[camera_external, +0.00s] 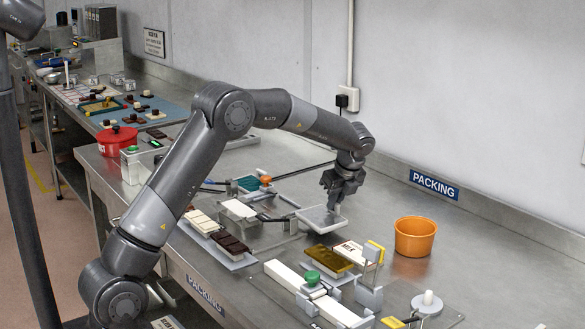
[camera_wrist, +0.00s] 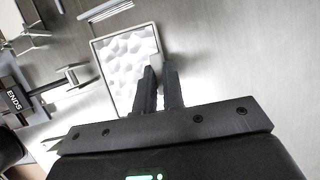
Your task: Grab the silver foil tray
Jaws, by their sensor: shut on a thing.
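The silver foil tray (camera_external: 316,221) is a shallow square with a pale inside, at the middle of the steel bench in the external view. In the wrist view the tray (camera_wrist: 122,62) shows a dimpled whitish floor and a thin rim. My gripper (camera_external: 333,202) reaches down over the tray's far right side. In the wrist view the two dark fingers (camera_wrist: 160,66) are close together at the tray's lower right edge, shut on its rim. The fingertips' contact is partly hidden. I cannot tell whether the tray touches the bench.
An orange bucket (camera_external: 415,236) stands right of the tray. Chocolate slabs (camera_external: 228,244) lie on a plate to its left. A gold box (camera_external: 328,261) and a white bar with a green knob (camera_external: 313,277) are in front. Bare bench lies behind the tray.

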